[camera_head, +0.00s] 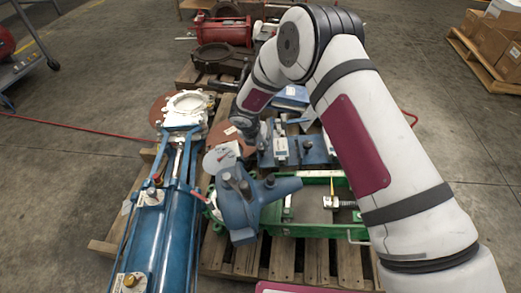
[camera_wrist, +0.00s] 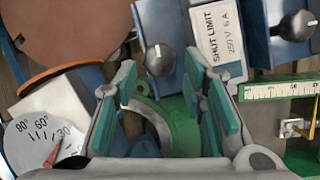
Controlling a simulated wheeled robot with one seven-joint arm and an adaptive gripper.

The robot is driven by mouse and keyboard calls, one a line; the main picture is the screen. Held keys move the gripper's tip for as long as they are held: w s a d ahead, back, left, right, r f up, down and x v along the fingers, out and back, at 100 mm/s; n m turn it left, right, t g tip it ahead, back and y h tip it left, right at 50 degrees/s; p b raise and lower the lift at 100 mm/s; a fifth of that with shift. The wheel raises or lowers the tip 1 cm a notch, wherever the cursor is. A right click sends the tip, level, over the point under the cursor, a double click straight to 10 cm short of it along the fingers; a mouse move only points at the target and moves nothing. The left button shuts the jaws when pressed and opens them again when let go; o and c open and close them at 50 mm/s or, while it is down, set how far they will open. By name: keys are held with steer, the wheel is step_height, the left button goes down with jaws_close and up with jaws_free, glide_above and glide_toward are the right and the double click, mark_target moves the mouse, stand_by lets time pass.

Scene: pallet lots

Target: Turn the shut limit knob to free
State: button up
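The shut limit knob (camera_wrist: 160,60), dark and round with a white mark near its upper edge, sits on a blue housing in the wrist view. A white plate (camera_wrist: 217,36) reading "SHUT LIMIT 250 V 6A" is to its right. My gripper (camera_wrist: 162,88) is open, with teal pads on either side of the view. The knob shows just beyond the gap between the fingertips, and I see no contact. In the head view, my wrist (camera_head: 250,128) hangs at the left end of the blue housing (camera_head: 315,150); the fingers and knob are not clear there.
A second dark knob (camera_wrist: 298,25) is at the upper right. A dial with a red pointer (camera_wrist: 45,143) and a brown disc (camera_wrist: 70,30) are at the left. A blue cylinder (camera_head: 150,230), a blue casting (camera_head: 245,205) and a green frame (camera_head: 310,230) crowd the pallet.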

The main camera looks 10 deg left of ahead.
mark_target(261, 147)
steer(key=shift+b+x, duration=0.5)
steer(key=shift+x, duration=1.15)
steer(key=c, duration=0.8)
steer(key=shift+c, duration=0.2)
